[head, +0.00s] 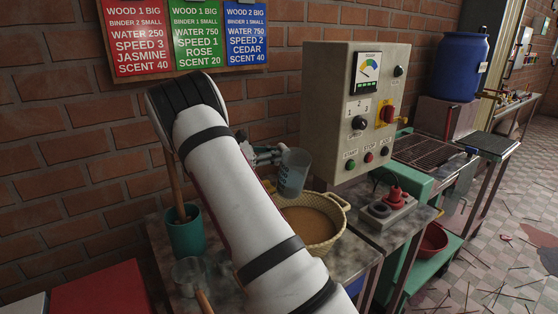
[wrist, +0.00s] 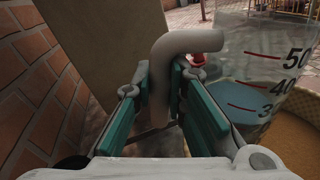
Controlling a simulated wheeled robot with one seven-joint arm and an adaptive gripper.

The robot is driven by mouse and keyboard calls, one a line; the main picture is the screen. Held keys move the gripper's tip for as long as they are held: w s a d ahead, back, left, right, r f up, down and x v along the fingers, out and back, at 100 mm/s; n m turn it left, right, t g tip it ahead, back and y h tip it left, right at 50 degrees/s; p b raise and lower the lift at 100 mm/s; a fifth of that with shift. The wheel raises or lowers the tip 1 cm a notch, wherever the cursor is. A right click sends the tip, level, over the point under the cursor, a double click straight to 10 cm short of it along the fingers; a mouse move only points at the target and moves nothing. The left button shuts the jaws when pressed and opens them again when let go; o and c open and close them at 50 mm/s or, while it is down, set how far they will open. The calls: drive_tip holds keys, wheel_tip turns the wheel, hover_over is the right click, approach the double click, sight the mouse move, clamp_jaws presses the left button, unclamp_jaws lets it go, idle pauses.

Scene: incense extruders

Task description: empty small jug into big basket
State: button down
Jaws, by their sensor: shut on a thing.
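The small jug (head: 293,172) is a clear, bluish measuring jug. In the head view it is held just above the back of the big basket (head: 341,202) and looks slightly tilted. My gripper (head: 262,155) is shut on the jug's handle. In the wrist view my gripper (wrist: 160,105) has its teal pads on either side of the grey handle (wrist: 183,45). The jug (wrist: 265,60) shows red marks 50 and 40 there. The woven basket holds brown powder (head: 308,222), partly hidden by my arm.
A grey control box (head: 340,140) stands right of the jug, close behind the basket. A teal pot (head: 186,235) and clear vessels (head: 188,272) stand on the table at left. The brick wall (head: 90,130) is behind.

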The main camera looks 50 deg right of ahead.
sight(283, 144)
wheel_tip(283, 144, up, 2)
drive_tip(key=shift+w+d+r+m, duration=0.1)
drive_tip(key=shift+w+r+m, duration=0.05)
drive_tip(key=shift+m, duration=1.05)
drive_tip(key=shift+s+r+m+t+p, duration=0.4)
drive_tip(key=shift+s+m+t+p, duration=0.1)
drive_tip(key=shift+m, duration=0.5)
drive_tip(key=m, duration=0.1)
drive_tip(key=s+m+p, duration=0.1)
drive_tip(key=shift+s+a+r+m+t+y, duration=0.2)
drive_tip(key=shift+a+r+m+t+y, duration=0.1)
drive_tip(key=shift+a+r+m, duration=0.1)
drive_tip(key=shift+s+a+m, duration=0.1)
drive_tip(key=shift+s+m, duration=0.15)
drive_tip(key=shift+m, duration=0.15)
drive_tip(key=s+m+p, duration=0.1)
drive_tip(key=s, duration=0.1)
drive_tip(key=s+a+f+m+t+p, duration=0.1)
drive_tip(key=m, duration=0.1)
drive_tip(key=s+m+t, duration=0.1)
drive_tip(key=s+m, duration=0.1)
drive_tip(key=shift+s+a+f+p, duration=0.3)
drive_tip(key=shift+a+p, duration=0.1)
drive_tip(key=shift+s+a+f+m+t+p, duration=0.1)
drive_tip(key=shift+s+a+m+t+p, duration=0.15)
drive_tip(key=shift+s+m, duration=0.5)
drive_tip(key=shift+s+a+m+p, duration=0.15)
drive_tip(key=shift+s+m+p, duration=0.3)
drive_tip(key=shift+s, duration=0.15)
